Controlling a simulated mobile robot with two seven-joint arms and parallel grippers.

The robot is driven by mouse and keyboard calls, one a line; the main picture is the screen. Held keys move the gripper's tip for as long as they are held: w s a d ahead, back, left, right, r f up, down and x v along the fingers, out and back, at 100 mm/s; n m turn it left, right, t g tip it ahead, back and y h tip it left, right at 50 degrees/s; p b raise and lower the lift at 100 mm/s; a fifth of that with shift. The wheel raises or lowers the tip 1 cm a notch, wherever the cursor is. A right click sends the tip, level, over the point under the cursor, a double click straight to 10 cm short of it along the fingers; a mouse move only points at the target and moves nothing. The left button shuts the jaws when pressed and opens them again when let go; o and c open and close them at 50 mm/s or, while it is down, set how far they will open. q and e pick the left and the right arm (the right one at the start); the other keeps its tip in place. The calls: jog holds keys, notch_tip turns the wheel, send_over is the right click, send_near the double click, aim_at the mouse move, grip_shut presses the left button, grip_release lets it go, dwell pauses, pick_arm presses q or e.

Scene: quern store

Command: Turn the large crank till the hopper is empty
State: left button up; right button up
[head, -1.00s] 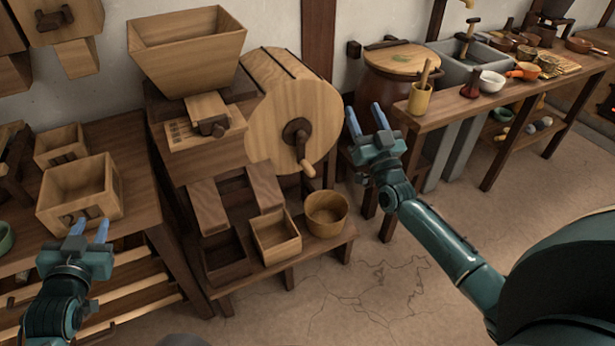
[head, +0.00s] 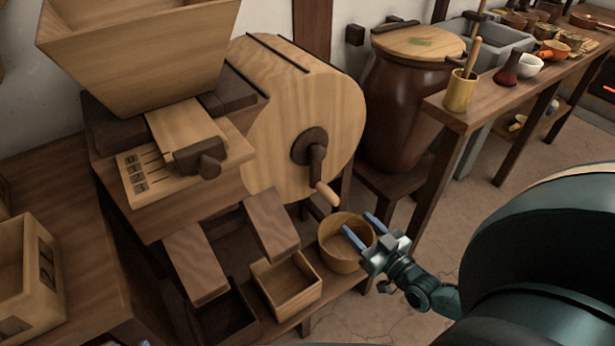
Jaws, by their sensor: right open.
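The large crank (head: 312,150) is a dark hub and arm on the round front of the wooden drum (head: 275,135). Its pale handle (head: 327,193) points down and to the right. The wooden hopper (head: 140,65) stands at the upper left, cut off by the top edge; its contents cannot be made out. My right gripper (head: 357,224) is open and empty. In the picture it is below and right of the crank handle, apart from it, with its fingers in front of the round wooden tub. My left gripper is not in view.
Below the drum are two chutes, a square wooden box (head: 287,288), a dark box (head: 225,318) and the round tub (head: 340,256). A small dark knob (head: 207,165) sits under the hopper. A lidded brown barrel (head: 405,110) and a bench (head: 465,118) with a yellow cup stand right.

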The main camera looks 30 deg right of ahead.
aim_at(337, 204)
jog(key=w+b, duration=0.1)
jog(key=w, duration=0.1)
jog(key=w+b, duration=0.1)
jog(key=w, duration=0.1)
jog(key=w+b, duration=0.1)
jog(key=w, duration=0.2)
jog(key=shift+a+f, duration=0.15)
jog(key=shift+a, duration=0.15)
jog(key=w+b, duration=0.2)
jog(key=w, duration=0.2)
jog(key=shift+a, duration=0.15)
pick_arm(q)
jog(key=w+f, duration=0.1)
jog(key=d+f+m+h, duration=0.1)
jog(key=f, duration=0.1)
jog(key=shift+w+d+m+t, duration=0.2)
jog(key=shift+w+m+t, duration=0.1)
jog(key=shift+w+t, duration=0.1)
pick_arm(e)
jog(key=shift+w, duration=0.2)
jog(key=shift+c, duration=0.2)
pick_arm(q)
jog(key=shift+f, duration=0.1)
pick_arm(e)
jog(key=c, duration=0.9)
jog(key=shift+c, duration=0.2)
